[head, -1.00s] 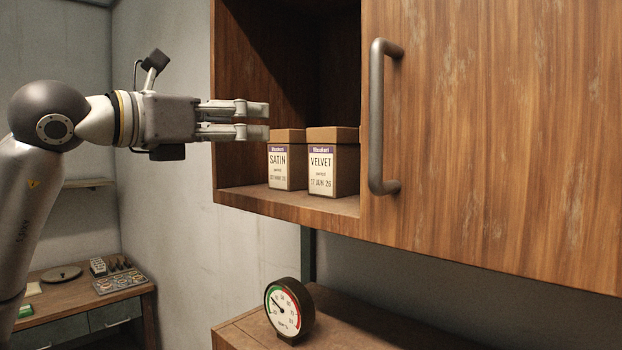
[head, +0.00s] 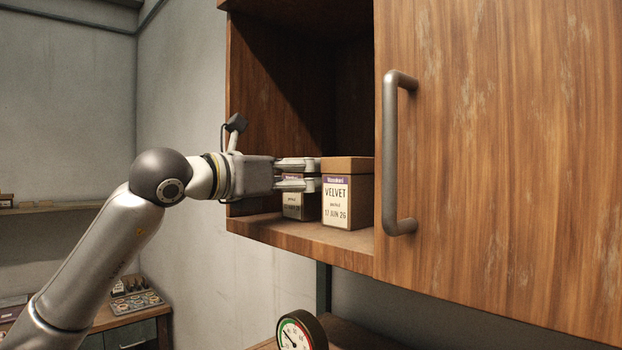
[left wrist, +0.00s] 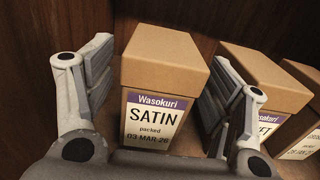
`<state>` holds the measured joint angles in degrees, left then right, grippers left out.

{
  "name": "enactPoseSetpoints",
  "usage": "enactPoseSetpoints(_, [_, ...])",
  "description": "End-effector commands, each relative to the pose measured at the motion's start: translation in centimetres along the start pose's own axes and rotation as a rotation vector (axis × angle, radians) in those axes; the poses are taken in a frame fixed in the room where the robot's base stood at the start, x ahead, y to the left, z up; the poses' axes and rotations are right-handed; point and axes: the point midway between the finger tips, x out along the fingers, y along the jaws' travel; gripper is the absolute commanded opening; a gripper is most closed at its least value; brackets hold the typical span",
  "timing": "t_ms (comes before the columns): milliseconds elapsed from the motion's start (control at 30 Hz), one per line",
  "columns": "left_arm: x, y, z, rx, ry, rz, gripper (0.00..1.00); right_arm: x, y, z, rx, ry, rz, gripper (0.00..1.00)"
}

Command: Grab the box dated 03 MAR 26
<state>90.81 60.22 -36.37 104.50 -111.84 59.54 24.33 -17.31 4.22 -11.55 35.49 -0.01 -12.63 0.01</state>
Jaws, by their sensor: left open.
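The brown SATIN box (left wrist: 160,65) has a Wasokuri label reading "packed 03 MAR 26" in the left wrist view. It stands upright in the open cabinet; in the head view its lower label (head: 292,207) shows below my fingers, which hide its upper part. My left gripper (head: 318,174) is open, with one finger on each side of this box. In the left wrist view the fingers (left wrist: 160,70) flank it, the right one in the gap beside the neighbouring box. I cannot tell whether either finger touches it. My right gripper is not in view.
The VELVET box (head: 337,203), dated 17 JUN 26, stands close to the right. A further box (left wrist: 304,142) shows at the left wrist view's right edge. The wooden cabinet door (head: 500,130) with a metal handle (head: 391,150) covers the right. A gauge (head: 296,334) sits below.

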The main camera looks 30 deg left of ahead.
Motion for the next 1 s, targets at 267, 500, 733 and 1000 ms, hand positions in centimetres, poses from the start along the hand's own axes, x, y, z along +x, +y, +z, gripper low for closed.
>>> enactPoseSetpoints(267, [2.7,0.1,0.1,-0.001,-0.001,0.000,0.76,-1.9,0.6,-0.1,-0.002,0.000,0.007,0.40])
enactPoseSetpoints(500, [2.8,0.1,0.0,-0.001,-0.001,0.000,0.73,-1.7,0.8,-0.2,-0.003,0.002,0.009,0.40])
enactPoseSetpoints(733, [2.7,0.1,0.0,-0.001,-0.001,0.000,0.44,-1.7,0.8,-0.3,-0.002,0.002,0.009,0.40])
enactPoseSetpoints(1000, [2.7,0.1,0.1,-0.001,-0.003,0.000,0.23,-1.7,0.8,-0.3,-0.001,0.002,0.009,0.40])
